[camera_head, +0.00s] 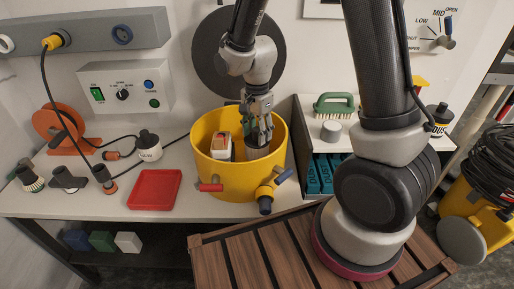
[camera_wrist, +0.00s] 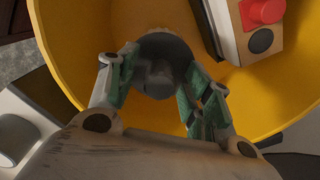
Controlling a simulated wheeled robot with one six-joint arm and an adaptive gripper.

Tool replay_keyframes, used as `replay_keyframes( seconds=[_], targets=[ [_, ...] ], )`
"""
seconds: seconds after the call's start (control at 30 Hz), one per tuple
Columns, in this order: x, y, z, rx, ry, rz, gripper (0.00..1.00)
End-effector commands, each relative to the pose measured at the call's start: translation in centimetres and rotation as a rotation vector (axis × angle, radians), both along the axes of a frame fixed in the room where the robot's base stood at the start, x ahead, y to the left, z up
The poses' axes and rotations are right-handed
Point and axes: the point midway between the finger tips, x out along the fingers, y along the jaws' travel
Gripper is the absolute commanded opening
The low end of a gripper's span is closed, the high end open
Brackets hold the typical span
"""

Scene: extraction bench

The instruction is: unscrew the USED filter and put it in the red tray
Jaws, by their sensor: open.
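A dark grey cylinder (camera_head: 257,146), which looks like the filter, stands inside the yellow drum (camera_head: 214,171). No USED label is readable on it. My gripper (camera_head: 262,128) reaches down into the drum from above. In the wrist view, my gripper (camera_wrist: 162,75) is open, with its green-padded fingers on either side of the filter's round grey top (camera_wrist: 160,50). I cannot tell whether the pads touch it. The drum hides the filter's lower part. The red tray (camera_head: 155,190) lies empty on the bench, left of the drum.
Several small fittings and a cable lie left. A shelf with a green brush (camera_head: 333,104) stands right.

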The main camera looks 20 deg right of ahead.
Motion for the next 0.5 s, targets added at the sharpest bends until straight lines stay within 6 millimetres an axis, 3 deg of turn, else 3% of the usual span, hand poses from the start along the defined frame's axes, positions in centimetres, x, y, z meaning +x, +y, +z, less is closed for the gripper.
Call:
replay_keyframes(
  seconds=[0.07, 0.33, 0.5],
  targets=[
    [0.00, 0.00, 0.00, 0.000, 0.000, 0.001, 0.48],
    [0.00, 0.00, 0.00, 0.000, 0.000, 0.003, 0.00],
    [0.00, 0.00, 0.01, 0.000, 0.000, 0.065, 0.00]
  ],
)
